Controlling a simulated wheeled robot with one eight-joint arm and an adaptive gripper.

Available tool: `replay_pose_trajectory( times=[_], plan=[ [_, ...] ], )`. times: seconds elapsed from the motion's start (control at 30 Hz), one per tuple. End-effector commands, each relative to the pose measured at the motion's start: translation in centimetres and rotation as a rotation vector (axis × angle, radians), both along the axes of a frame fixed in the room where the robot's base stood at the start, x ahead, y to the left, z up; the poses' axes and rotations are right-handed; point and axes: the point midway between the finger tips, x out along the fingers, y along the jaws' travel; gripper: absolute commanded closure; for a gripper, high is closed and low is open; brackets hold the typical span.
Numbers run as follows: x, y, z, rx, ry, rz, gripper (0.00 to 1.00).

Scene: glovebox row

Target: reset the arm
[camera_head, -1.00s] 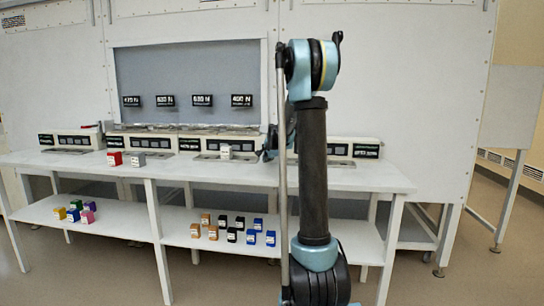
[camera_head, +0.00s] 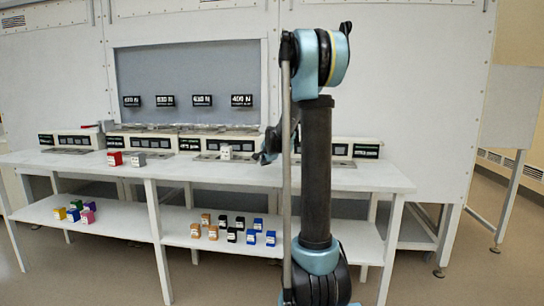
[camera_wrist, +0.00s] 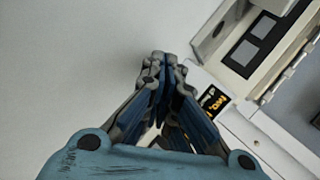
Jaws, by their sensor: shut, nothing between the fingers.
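My arm stands upright right of centre in the head view, its upper part folded at the top. My gripper (camera_head: 264,157) hangs left of the arm, partly hidden behind it, above the right part of the table. In the wrist view my gripper (camera_wrist: 165,62) has its fingers drawn together, with nothing between them. Below it there is pale surface, with part of a panelled device (camera_wrist: 262,45) at the upper right. A white cube (camera_head: 225,152) stands on a device a little left of the gripper, apart from it.
The white table (camera_head: 200,177) carries a row of devices, a red cube (camera_head: 115,158) and a grey cube (camera_head: 138,159). Its lower shelf (camera_head: 120,222) holds several coloured cubes. A grey panel (camera_head: 190,75) with several dark labels is behind. Floor is clear at the right.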

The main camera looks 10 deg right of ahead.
Motion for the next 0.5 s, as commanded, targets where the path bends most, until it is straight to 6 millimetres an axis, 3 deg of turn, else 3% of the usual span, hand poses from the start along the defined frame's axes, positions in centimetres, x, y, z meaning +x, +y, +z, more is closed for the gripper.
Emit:
replay_pose_trajectory(
  times=[0.27,0.37,0.5],
  plan=[
    [-0.3,0.0,0.0,-0.006,0.004,0.005,1.0],
    [-1.8,0.0,0.2,-0.031,0.017,0.027,1.0],
    [-5.9,-0.1,0.4,-0.103,0.059,0.092,1.0]
  ],
)
